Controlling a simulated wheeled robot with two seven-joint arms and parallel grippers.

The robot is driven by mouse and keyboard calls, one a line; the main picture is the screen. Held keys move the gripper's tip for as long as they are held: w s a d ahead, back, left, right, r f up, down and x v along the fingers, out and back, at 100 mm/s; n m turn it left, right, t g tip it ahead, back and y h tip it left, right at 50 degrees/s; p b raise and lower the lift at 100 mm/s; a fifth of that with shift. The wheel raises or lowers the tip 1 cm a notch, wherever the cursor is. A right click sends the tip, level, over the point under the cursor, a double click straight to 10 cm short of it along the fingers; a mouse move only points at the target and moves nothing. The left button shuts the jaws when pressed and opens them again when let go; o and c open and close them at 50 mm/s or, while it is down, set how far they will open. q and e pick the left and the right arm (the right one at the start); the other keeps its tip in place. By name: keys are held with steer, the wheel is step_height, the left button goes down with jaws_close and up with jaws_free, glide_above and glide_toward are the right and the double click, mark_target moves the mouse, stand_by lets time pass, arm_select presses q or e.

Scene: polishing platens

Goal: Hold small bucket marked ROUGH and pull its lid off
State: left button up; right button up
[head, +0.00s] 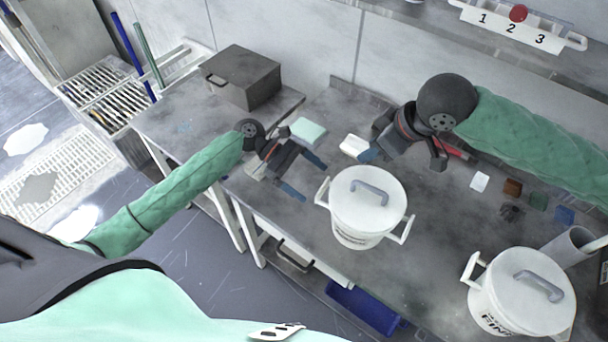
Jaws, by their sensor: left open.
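A white bucket (362,226) stands upright on the grey bench, with two white side handles. Its label is too foreshortened to read. Its white lid (350,202) is on, with a grey bar handle (370,190) on top. A second white lidded bucket (510,312) stands at the lower right; its label starts with "FIN". My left gripper (305,177) is open and empty, just left of the middle bucket, with its blue-tipped fingers apart. My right gripper (403,158) is open and empty behind and above the middle bucket, not touching the lid handle.
A dark box (243,77) stands at the back left. A pale green block (308,130) and a white block (354,146) lie behind the grippers. Small coloured squares and a grey tube (567,246) lie to the right. A shelf above holds a numbered white rack (515,28).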

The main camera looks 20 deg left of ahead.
arm_select(q)
steer(key=shift+x, duration=3.35)
steer(key=shift+c, duration=0.4)
steer(key=c, duration=1.4)
steer(key=o, duration=1.6)
steer(key=c, duration=1)
steer(key=shift+o, duration=0.3)
steer(key=c, duration=0.3)
